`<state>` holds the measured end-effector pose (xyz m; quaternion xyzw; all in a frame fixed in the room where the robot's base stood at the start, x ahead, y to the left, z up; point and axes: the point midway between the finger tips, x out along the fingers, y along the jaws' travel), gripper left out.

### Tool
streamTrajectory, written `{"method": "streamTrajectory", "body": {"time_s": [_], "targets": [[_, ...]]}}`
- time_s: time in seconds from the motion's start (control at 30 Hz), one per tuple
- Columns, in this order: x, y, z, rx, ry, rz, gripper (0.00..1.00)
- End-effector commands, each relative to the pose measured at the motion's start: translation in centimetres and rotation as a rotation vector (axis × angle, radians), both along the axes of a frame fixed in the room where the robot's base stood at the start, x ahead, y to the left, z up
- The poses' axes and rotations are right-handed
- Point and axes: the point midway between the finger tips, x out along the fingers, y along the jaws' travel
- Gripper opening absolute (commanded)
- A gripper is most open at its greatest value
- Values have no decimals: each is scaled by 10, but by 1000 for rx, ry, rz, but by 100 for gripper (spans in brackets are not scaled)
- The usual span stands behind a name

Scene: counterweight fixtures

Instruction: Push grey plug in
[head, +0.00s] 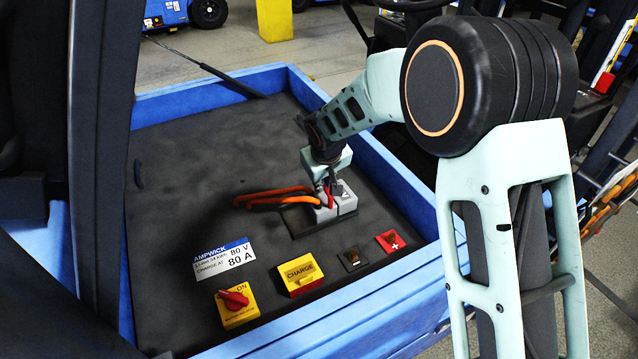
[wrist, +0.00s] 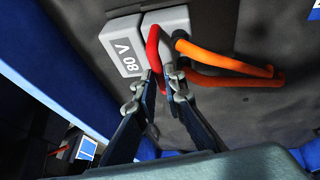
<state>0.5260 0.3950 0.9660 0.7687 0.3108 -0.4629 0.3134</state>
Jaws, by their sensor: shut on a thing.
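The grey plug (head: 324,213) has two orange cables and a red handle; the plug also shows at the top of the wrist view (wrist: 172,20). Beside it is the grey socket block (head: 347,200), marked 80 V in the wrist view (wrist: 122,42). Their facing sides meet along a narrow dark seam; I cannot tell how deep the plug sits. My gripper (head: 331,186) is above the plug, pointing down. In the wrist view its fingers (wrist: 160,76) are closed on the red handle (wrist: 153,45). The fingers partly hide the handle's lower part.
The orange cables (head: 270,196) run left over the dark deck (head: 190,160). A yellow box with a red knob (head: 238,303), a yellow CHARGE block (head: 301,272), a small black block (head: 352,258) and a red plus block (head: 390,242) line the front. Blue walls (head: 385,170) enclose the deck.

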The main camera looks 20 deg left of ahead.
Motion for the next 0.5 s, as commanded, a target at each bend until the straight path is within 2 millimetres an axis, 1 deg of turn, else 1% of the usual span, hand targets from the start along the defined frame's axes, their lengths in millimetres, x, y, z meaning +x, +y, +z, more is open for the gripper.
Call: {"method": "streamTrajectory", "body": {"time_s": [0.03,0.1,0.13,0.27,0.5], "targets": [[4,-4,1,-3,-6,-6,0],[5,-4,1,-3,-6,-6,0],[5,-4,1,-4,-6,-6,13],[5,-4,1,-3,-5,-7,27],[3,-2,1,-2,-3,-4,27]]}}
